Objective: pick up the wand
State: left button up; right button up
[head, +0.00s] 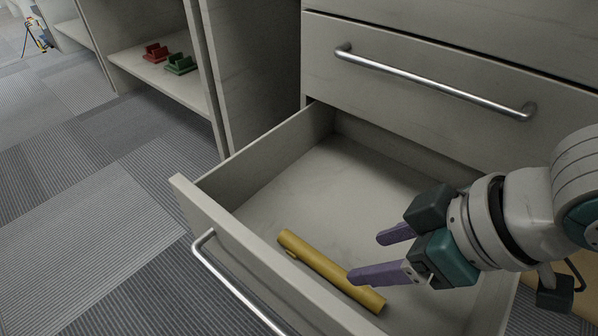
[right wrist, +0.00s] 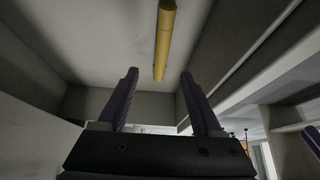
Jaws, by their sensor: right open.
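The wand is a yellow-gold stick (head: 322,266) lying on the floor of an open drawer (head: 300,188), close to the drawer's front panel. My right gripper (head: 363,257) is over the drawer, open and empty, with its purple fingers pointing left. One finger overlaps the wand's right part in the head view; I cannot tell the height gap there. In the right wrist view the wand (right wrist: 164,42) shows beyond the fingertips, centred between the two fingers (right wrist: 160,75), and not between them.
The drawer front has a metal bar handle (head: 238,285). A closed drawer with another bar handle (head: 435,82) is above. A shelf (head: 150,72) at left holds a red object (head: 156,52) and a green object (head: 180,63).

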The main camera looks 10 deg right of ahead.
aim_at(334, 268)
jog(key=b+x, duration=0.4)
jog(key=x, duration=0.1)
jog(key=shift+f, duration=0.15)
jog(key=b+x, duration=0.4)
jog(key=b, duration=0.1)
jog(key=shift+a+f, duration=0.3)
jog(key=shift+f, duration=0.05)
jog(key=shift+w+a, duration=0.1)
jog(key=shift+r, duration=0.1)
jog(key=shift+p, duration=0.3)
jog(key=shift+f, duration=0.2)
jog(key=c, duration=1)
grip_shut()
